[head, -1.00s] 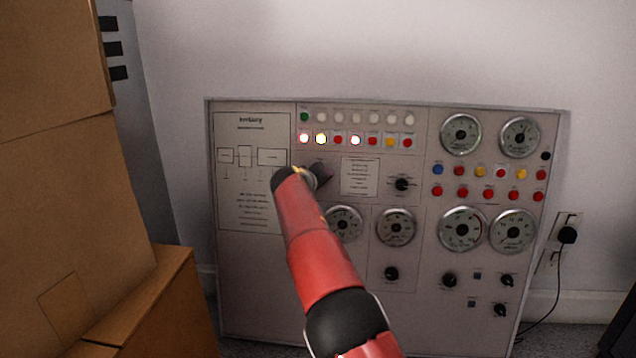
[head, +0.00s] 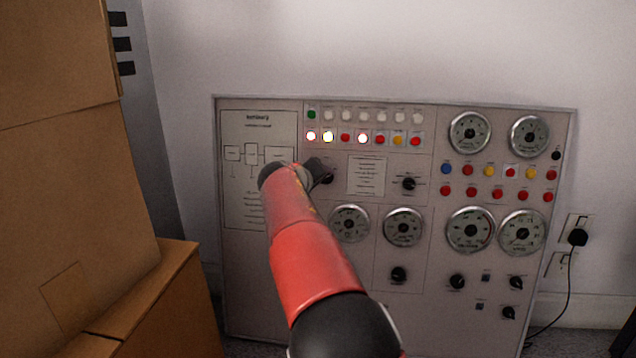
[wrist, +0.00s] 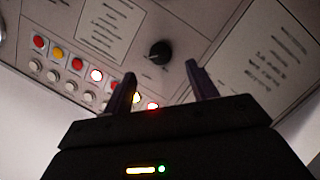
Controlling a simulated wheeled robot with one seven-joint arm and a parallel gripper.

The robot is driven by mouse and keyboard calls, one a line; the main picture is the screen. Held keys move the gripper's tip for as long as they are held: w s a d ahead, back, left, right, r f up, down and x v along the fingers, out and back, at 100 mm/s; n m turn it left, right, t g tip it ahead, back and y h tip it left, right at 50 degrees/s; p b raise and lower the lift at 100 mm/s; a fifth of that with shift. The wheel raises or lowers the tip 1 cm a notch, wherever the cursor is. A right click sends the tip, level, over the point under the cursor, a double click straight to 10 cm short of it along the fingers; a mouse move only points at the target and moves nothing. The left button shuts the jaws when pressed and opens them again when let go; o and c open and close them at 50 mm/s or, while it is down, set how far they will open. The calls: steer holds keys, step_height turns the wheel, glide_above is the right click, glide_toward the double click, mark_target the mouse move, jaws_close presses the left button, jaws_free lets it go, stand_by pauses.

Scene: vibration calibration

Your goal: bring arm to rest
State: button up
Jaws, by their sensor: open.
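My red and black arm reaches up and forward in the head view, in front of the left part of the control panel (head: 255,285). My gripper (wrist: 157,88) shows in the wrist view with its two dark fingers apart and nothing between them. A black knob (wrist: 159,52) on the panel shows beyond the gap between the fingers. In the head view the gripper is mostly hidden behind the arm's end, close to a black knob (head: 327,178). I cannot tell whether it touches the panel.
Stacked cardboard boxes (head: 65,190) stand close on the left. The panel carries gauges (head: 470,132), coloured buttons and several lit lamps (head: 328,137). A black plug (head: 578,237) with a cable sits in a wall outlet at the right.

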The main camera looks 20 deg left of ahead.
stand_by(0.3)
steer(key=d+r+m+g+h, duration=0.2)
steer(key=d+m+g, duration=0.15)
steer(key=d, duration=1.55)
steer(key=s+d+m+g, duration=0.1)
steer(key=s+d, duration=0.3)
steer(key=d, duration=0.4)
steer(key=s+d+m+g, duration=0.15)
steer(key=s+d, duration=0.25)
steer(key=d, duration=0.4)
steer(key=s+d+f+m+y, duration=0.1)
steer(key=s+d, duration=0.3)
steer(key=s, duration=0.3)
steer(key=s+d+f+m+y, duration=0.1)
steer(key=s+d, duration=0.3)
steer(key=s, duration=0.3)
steer(key=s+d+f+m+g, duration=0.1)
steer(key=s+f, duration=0.3)
steer(key=s, duration=0.5)
steer(key=s+d+f+m+g, duration=0.1)
steer(key=s+d+f, duration=0.1)
steer(key=s+f, duration=0.5)
step_height(320, 180, up, 15)
steer(key=s+p, duration=0.1)
steer(key=p, duration=1.2)
steer(key=shift+s+a, duration=0.3)
